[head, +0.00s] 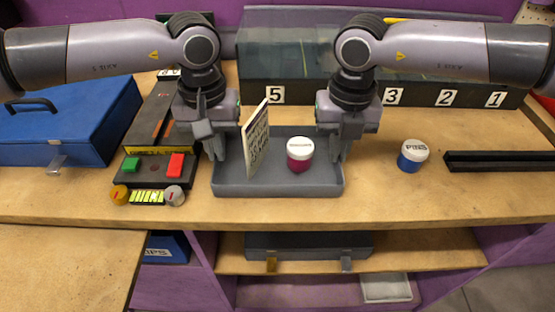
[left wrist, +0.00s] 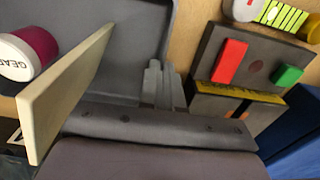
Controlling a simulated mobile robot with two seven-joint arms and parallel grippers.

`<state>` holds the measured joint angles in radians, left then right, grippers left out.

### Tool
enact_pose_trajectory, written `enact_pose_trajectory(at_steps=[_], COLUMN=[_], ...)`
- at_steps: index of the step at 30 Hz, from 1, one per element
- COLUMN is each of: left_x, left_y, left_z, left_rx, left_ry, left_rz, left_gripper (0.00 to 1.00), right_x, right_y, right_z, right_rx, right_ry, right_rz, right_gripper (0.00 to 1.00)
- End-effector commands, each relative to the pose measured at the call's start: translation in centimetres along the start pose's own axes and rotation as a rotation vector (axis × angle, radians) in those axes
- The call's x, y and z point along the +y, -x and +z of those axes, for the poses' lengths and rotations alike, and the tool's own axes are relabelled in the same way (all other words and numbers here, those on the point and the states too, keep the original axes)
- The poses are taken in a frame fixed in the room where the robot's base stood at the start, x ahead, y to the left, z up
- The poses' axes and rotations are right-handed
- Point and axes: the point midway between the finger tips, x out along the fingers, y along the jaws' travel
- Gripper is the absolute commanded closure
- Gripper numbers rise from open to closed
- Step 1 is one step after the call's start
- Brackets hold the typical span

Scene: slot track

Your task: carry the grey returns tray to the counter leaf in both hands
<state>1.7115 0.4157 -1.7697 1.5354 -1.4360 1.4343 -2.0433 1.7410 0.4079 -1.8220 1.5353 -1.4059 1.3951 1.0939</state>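The grey returns tray (head: 300,187) is at the middle of the wooden bench, level. A white card with writing (head: 256,140) leans upright in it, beside a white-lidded magenta jar (head: 300,155). My left gripper (head: 215,150) is at the tray's left wall, its fingers close together on the rim. The left wrist view shows these fingers (left wrist: 162,88) at the tray wall (left wrist: 170,35). My right gripper (head: 341,150) is at the right wall in the same way, its fingertips partly hidden. A separate wooden surface (head: 65,265) at front left looks like the counter leaf.
A blue case (head: 70,120) and a box with red and green buttons (head: 155,170) stand left of the tray. A blue jar (head: 412,158) and a black rail (head: 500,161) are right. Numbered slots line the back. A shelf (head: 420,250) is below.

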Motion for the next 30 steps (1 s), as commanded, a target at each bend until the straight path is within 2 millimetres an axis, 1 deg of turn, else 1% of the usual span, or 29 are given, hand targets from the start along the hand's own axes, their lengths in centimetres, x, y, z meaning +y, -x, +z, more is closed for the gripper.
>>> enact_pose_trajectory(at_steps=[8, 19, 23, 30], left_x=[-0.1, -0.1, -0.1, -0.1], left_y=[1.5, 4.6, 5.0, 5.0], left_z=[0.0, 0.0, 0.0, -0.1], left_rx=[0.001, 0.000, 0.000, 0.000], left_ry=[0.002, 0.002, 0.002, 0.003], left_rz=[-0.001, -0.002, -0.003, -0.003], left_gripper=[1.00, 1.00, 1.00, 1.00], right_x=[-0.1, -0.1, -0.1, -0.1], right_y=[1.5, 4.6, 5.0, 5.0], right_z=[0.1, 0.1, 0.1, 0.1], right_rx=[-0.001, 0.000, 0.000, 0.000], right_ry=[-0.002, -0.002, -0.003, -0.003], right_rz=[-0.001, -0.002, -0.002, -0.003], right_gripper=[1.00, 1.00, 1.00, 1.00])
